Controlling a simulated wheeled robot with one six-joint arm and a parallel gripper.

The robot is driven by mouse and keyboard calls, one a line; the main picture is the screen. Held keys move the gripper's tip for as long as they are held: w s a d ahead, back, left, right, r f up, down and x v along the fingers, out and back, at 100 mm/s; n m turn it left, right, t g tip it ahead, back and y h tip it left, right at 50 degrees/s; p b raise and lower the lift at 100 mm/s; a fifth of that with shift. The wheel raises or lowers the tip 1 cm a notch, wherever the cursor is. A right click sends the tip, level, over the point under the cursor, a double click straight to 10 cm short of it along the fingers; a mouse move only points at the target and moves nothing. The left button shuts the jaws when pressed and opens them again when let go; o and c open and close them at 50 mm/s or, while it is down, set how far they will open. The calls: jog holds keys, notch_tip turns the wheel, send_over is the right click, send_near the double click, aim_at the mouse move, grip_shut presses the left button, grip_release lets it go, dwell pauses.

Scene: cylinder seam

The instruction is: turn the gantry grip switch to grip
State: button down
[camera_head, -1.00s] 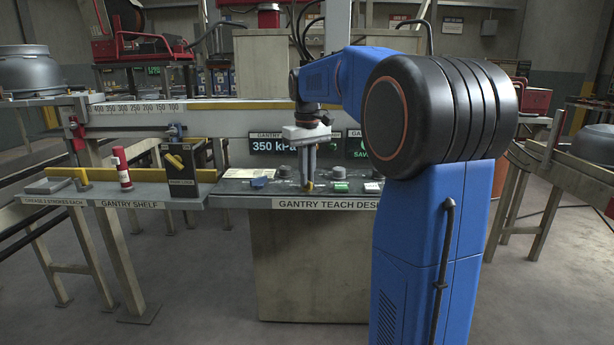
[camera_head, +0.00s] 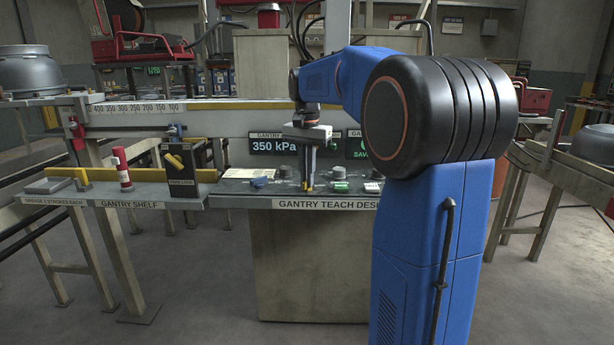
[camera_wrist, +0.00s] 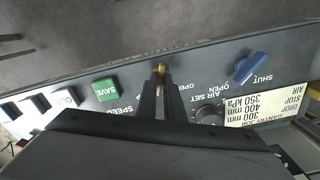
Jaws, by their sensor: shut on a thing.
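A small yellow switch lever (camera_wrist: 160,68) stands near the front edge of the gantry teach desk (camera_head: 245,186). My gripper (camera_wrist: 161,78) points down and is shut on this lever, with one dark finger on each side. In the head view my gripper (camera_head: 307,186) is low over the desk, and the lever is a small yellow spot between its tips. The fingers and gripper body hide most of the lever's label, so its setting cannot be read.
A blue lever (camera_wrist: 251,67) marked SHUT, a green SAVE button (camera_wrist: 105,90) and a dark AIR SET knob (camera_wrist: 210,114) flank the gripper. A display (camera_head: 273,146) reads 350 kPa behind. The gantry shelf (camera_head: 150,192) adjoins at left.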

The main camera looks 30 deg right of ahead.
jog(key=shift+m, duration=2.3)
jog(key=c, duration=1.9)
grip_release()
jog(key=shift+o, duration=0.2)
jog(key=shift+r, duration=0.15)
notch_tip(320, 180, up, 17)
jog(key=shift+a, duration=0.1)
